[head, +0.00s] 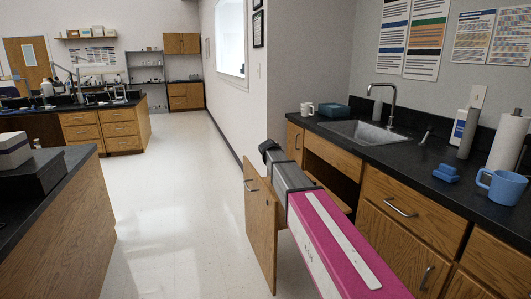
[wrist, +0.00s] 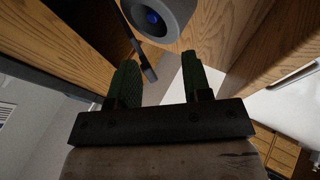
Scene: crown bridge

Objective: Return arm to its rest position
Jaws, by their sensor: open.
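My gripper shows in the wrist view (wrist: 159,65), with two dark green fingers spread apart and nothing between them. In the head view my magenta arm reaches forward past the open cabinet door, and the fingers are hidden there. The wooden cabinet door (head: 261,230) stands swung out into the aisle, close beside the end of my arm. The dark cabinet opening (head: 333,178) shows under the sink, partly behind my arm. In the wrist view, wood panels lie close around the fingers, and a grey round thing with a blue centre (wrist: 160,16) is just beyond them.
The black counter (head: 400,160) at right holds a sink (head: 360,131), a white mug (head: 307,109), a blue mug (head: 503,186) and a paper towel roll (head: 509,140). Another bench (head: 75,180) stands at left. The pale floor (head: 180,190) between is clear.

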